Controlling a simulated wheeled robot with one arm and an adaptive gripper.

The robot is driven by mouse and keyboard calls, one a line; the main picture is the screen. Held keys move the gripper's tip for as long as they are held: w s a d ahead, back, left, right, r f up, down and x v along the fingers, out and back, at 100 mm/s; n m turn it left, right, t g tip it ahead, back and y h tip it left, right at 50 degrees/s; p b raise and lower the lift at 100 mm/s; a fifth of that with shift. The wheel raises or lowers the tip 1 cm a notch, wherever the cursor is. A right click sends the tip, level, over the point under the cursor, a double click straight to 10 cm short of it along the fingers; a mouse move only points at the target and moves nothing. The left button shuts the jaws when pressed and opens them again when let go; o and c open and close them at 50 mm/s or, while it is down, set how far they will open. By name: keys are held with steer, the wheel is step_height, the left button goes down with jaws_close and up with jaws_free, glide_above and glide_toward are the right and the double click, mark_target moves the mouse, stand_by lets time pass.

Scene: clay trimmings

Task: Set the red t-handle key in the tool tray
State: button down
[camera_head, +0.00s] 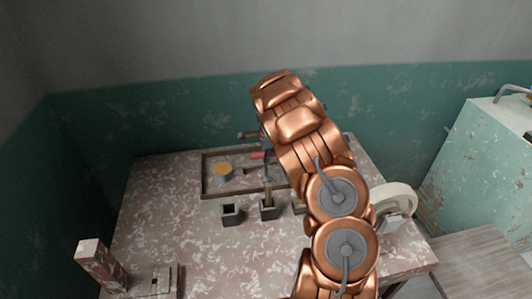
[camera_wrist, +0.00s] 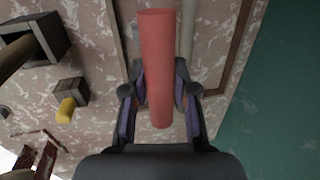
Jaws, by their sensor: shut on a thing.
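The red t-handle key shows in the wrist view as a red cylinder (camera_wrist: 158,65) between the two dark fingers of my gripper (camera_wrist: 158,95). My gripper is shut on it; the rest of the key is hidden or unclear. In the head view a small bit of red (camera_head: 258,155) shows beside my arm, over the far side of the tool tray. The tool tray (camera_head: 203,178) is a shallow brown-rimmed frame on the table, its right part hidden by my arm. Its brown rim also shows in the wrist view (camera_wrist: 240,45).
A round orange-yellow piece (camera_head: 222,168) lies in the tray's left part. Square dark holders stand in front, one empty (camera_head: 231,214) and one with a rod in it (camera_head: 268,211). A pinkish block (camera_head: 101,263) stands at the front left.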

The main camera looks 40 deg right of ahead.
steer(key=shift+f, duration=0.15)
steer(key=c, duration=0.9)
jaws_free()
steer(key=shift+f, duration=0.1)
steer(key=shift+b+v, duration=2.05)
steer(key=shift+v, duration=4.15)
